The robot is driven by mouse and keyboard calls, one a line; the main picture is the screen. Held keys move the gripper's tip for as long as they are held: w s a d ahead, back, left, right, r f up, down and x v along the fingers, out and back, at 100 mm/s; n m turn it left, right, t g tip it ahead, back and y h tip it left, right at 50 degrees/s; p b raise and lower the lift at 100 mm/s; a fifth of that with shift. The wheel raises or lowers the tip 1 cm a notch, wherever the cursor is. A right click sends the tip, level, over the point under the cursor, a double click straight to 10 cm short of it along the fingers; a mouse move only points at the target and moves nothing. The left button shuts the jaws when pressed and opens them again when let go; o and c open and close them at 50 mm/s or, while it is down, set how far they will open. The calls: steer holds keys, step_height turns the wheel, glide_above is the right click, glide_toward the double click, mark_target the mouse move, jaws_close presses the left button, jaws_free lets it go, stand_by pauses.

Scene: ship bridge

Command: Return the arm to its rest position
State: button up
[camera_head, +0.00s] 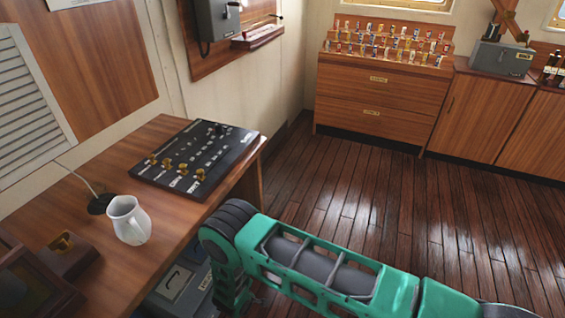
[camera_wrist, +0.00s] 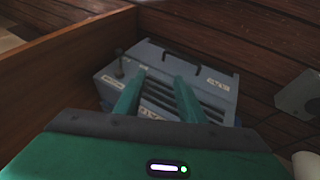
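My arm's green links (camera_head: 330,270) reach in from the lower right of the head view and bend downward beside the wooden desk. My gripper (camera_wrist: 160,78) shows in the wrist view with its two green fingers apart and nothing between them. It points at a blue-grey metal box (camera_wrist: 215,85) with slots and a dark handle. Whether the fingers touch the box, I cannot tell. In the head view my gripper cannot be made out; the box (camera_head: 180,285) shows partly below the desk edge.
The desk (camera_head: 95,185) at left holds a white jug (camera_head: 128,222) and a black control panel (camera_head: 195,158). A drawer cabinet (camera_head: 380,92) with small bottles stands at the back. The plank floor (camera_head: 370,190) in the middle is clear. A wooden panel (camera_wrist: 70,75) stands left of the gripper.

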steer(key=w+d+r+m+h, duration=0.25)
steer(key=w+d+r, duration=0.55)
steer(key=r, duration=0.4)
steer(key=w+d+r+m+h, duration=0.1)
steer(key=w+d+r+m, duration=0.2)
steer(key=w+d+r, duration=0.7)
steer(key=d+r+m+g+h, duration=0.2)
steer(key=d+r+m, duration=0.3)
steer(key=d+r, duration=1.4)
steer(key=s+d+r+m+g, duration=0.3)
steer(key=s+d+r+m, duration=0.2)
steer(key=s+d+r, duration=1.15)
steer(key=s+d+r+m+y, duration=0.1)
steer(key=s+d+r+m, duration=0.1)
steer(key=s, duration=1)
steer(key=s+d+r+m+g+y, duration=0.1)
steer(key=s+d+r+m+y, duration=0.1)
steer(key=s, duration=1.1)
step_height(320, 180, up, 2)
steer(key=shift+d+r+m, duration=0.15)
steer(key=shift+d+m, duration=0.35)
steer(key=shift+m, duration=0.15)
